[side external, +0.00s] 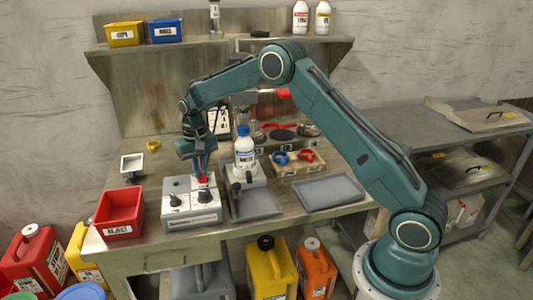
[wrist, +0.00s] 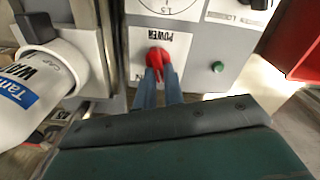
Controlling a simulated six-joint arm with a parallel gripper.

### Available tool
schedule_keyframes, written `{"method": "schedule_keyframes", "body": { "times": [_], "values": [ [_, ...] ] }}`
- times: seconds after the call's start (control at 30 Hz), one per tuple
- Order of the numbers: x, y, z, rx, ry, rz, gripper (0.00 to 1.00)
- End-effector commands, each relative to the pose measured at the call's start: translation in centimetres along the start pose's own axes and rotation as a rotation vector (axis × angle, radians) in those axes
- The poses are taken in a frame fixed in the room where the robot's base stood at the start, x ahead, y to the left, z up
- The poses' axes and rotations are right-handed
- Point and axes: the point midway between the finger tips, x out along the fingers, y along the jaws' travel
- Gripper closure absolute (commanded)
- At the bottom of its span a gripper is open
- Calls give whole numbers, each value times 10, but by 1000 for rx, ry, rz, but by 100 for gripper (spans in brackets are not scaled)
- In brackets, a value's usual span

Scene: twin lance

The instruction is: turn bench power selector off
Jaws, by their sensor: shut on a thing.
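The bench power selector is a red knob (wrist: 158,60) on a white panel lettered POWER in the wrist view. In the side view the red knob (side external: 203,179) sits on top of a grey control box (side external: 191,205). My gripper (wrist: 159,75) has both blue fingers shut on the red knob, reaching it from above. In the side view my gripper (side external: 202,172) stands over the box's back right part. The fingers cover part of the knob and the label, so I cannot read the knob's setting.
A white bottle with a blue cap (side external: 244,148) stands close to the right of the gripper on a stand. A red bin (side external: 119,213) is to the left of the box. A green button (wrist: 217,66) is beside the knob. Grey trays (side external: 329,192) lie to the right.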

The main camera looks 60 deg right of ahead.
Motion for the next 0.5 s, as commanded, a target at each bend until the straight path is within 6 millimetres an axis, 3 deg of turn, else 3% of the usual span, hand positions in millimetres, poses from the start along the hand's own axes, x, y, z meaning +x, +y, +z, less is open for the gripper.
{"method": "schedule_keyframes", "body": {
  "times": [0.5],
  "values": [
    [-2,-2,0,-195,3,-1,100]
  ]
}}
